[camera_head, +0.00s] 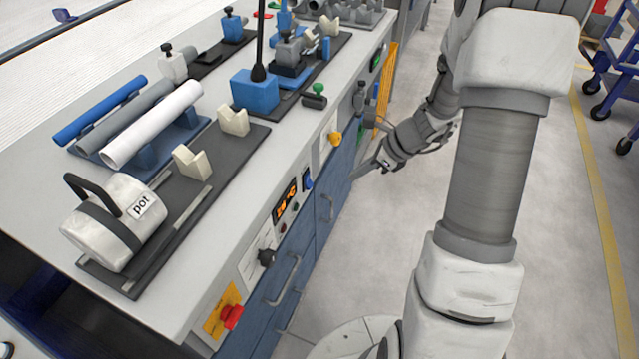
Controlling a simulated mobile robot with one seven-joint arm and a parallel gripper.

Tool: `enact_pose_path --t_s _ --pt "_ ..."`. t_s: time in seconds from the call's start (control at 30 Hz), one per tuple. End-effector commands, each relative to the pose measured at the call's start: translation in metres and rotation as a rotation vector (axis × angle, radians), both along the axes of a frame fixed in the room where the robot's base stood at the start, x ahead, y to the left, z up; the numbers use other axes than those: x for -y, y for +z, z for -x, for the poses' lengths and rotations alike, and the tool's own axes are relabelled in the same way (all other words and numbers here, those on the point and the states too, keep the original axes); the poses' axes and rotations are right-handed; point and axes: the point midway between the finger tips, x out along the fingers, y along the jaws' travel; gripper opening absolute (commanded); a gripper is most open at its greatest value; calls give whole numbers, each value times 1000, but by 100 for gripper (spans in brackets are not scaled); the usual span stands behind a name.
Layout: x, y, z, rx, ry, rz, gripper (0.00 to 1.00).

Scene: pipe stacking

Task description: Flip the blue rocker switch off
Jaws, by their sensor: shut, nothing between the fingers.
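The blue rocker switch (308,181) is a small blue piece on the front panel of the workbench, just right of the orange display. It is too small to tell which way it is tipped. My gripper (357,176) is shut and empty. It points left toward the bench front, to the right of the switch in the picture and apart from it. My arm comes in from the right.
The bench front also carries a lit orange display (285,201), a black knob (266,257), a red button (231,315) and a yellow knob (335,138). Drawer handles (284,281) stick out below. A white pot (112,222) and pipes (150,125) lie on top. Floor is clear beside the bench.

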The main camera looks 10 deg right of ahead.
Motion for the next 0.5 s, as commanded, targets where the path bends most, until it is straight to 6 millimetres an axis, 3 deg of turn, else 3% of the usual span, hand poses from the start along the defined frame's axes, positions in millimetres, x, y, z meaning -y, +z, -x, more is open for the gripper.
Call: enact_pose_path --t_s 0.27,0.5 --pt "-4 -8 -2 0 3 0 0" --pt "-23 -46 -15 -3 5 -1 0"
